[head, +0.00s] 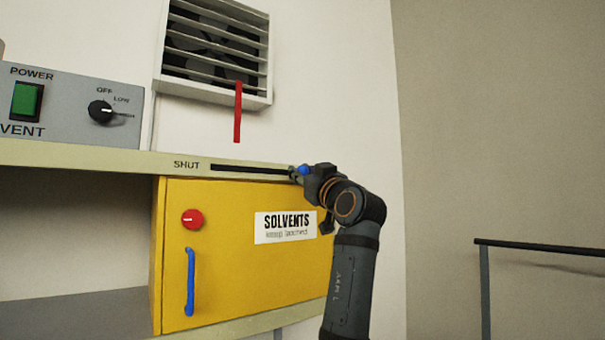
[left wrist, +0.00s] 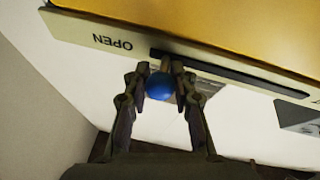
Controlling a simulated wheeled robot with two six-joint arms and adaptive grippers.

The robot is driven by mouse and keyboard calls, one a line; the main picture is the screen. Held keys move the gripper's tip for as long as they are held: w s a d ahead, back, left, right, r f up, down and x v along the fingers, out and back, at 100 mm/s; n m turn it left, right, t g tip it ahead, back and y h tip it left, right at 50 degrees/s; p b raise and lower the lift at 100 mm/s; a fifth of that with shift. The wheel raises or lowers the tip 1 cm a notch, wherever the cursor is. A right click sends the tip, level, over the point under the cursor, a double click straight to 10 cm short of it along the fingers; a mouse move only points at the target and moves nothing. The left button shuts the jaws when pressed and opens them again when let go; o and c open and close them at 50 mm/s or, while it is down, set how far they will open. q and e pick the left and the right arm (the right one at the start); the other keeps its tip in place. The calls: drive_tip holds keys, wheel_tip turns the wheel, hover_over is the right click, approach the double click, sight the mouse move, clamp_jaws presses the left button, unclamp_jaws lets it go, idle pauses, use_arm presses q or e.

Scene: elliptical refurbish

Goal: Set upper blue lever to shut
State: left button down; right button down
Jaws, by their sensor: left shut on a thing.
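The upper blue lever's round knob (head: 304,169) is at the right end of a dark slot (head: 245,170) in the shelf's front edge. The word SHUT (head: 186,165) is printed left of the slot. In the left wrist view the blue knob (left wrist: 159,88) sits between my fingers, near the slot end (left wrist: 158,54) beside the word OPEN (left wrist: 113,42). My left gripper (head: 300,174) is shut on the knob, with one finger on each side of it in the left wrist view. The hand hides part of the shelf edge. My right gripper is not in view.
A yellow solvents cabinet (head: 230,275) with a red knob (head: 192,219) and a blue handle (head: 190,282) is below the shelf. A red strip (head: 238,112) hangs from the vent (head: 215,45) above the slot. A grey control box (head: 65,105) stands at left.

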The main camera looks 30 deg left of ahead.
use_arm(q)
drive_tip(key=shift+s+a+f+b, duration=0.15)
drive_tip(key=shift+s+b, duration=0.15)
drive_tip(key=s+a+b, duration=0.1)
drive_tip(key=s, duration=0.1)
drive_tip(key=s+a+b, duration=0.1)
drive_tip(key=s+b, duration=0.1)
drive_tip(key=s+a+b, duration=0.1)
drive_tip(key=s+b, duration=0.1)
drive_tip(key=s, duration=0.1)
drive_tip(key=shift+f, duration=0.3)
drive_tip(key=s+a+b, duration=0.1)
drive_tip(key=s, duration=0.2)
drive_tip(key=s+a+b, duration=0.1)
drive_tip(key=s, duration=0.2)
drive_tip(key=s+a+b, duration=0.1)
drive_tip(key=s, duration=0.2)
drive_tip(key=shift+a+r+b, duration=0.3)
drive_tip(key=shift+a+b, duration=0.05)
drive_tip(key=shift+b, duration=0.05)
drive_tip(key=c, duration=1.5)
unclamp_jaws()
drive_tip(key=o, duration=0.4)
drive_tip(key=shift+s+r, duration=0.1)
drive_tip(key=shift+s, duration=0.15)
drive_tip(key=shift+o, duration=0.2)
drive_tip(key=shift+s, duration=0.1)
